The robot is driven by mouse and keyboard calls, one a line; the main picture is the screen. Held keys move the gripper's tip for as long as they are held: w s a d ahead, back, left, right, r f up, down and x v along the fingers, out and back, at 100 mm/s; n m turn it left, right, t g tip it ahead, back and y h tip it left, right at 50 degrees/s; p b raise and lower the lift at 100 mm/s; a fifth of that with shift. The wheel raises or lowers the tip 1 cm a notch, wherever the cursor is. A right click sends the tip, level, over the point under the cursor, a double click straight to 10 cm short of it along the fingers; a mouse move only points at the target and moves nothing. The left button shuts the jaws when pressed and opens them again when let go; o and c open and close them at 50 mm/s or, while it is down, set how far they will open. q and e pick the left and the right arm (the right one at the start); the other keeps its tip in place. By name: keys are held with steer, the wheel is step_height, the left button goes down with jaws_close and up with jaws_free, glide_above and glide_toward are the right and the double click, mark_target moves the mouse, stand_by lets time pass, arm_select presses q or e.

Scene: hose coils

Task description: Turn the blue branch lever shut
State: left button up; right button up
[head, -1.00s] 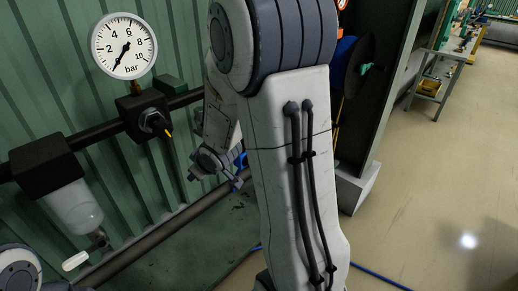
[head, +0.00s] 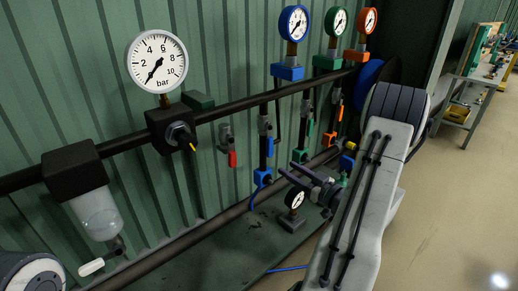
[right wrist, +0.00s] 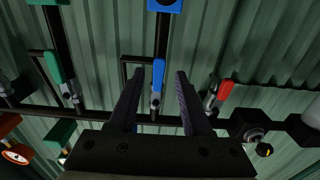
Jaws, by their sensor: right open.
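The blue lever (head: 269,147) hangs on the blue branch below the main pipe in the head view, roughly in line with its vertical pipe. In the right wrist view the blue lever (right wrist: 158,75) shows between my two dark fingers, with a visible gap on each side. My right gripper (head: 287,170) is open, lower and to the right of the lever in the head view; it also shows in the right wrist view (right wrist: 158,78). I cannot tell how far the fingertips are from the lever. My left gripper is out of view; only part of an arm shows at lower left.
A red lever (head: 231,158) hangs left of the blue branch; green (head: 301,154) and orange (head: 340,116) branches stand right. A small gauge (head: 296,197) stands below my right gripper. The black main pipe (head: 233,107) crosses above. Floor at right is clear.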

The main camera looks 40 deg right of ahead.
mark_target(270, 142)
steer(key=w, duration=0.7)
steer(key=shift+w+a, duration=0.25)
steer(key=shift+a, duration=0.1)
steer(key=shift+w, duration=0.15)
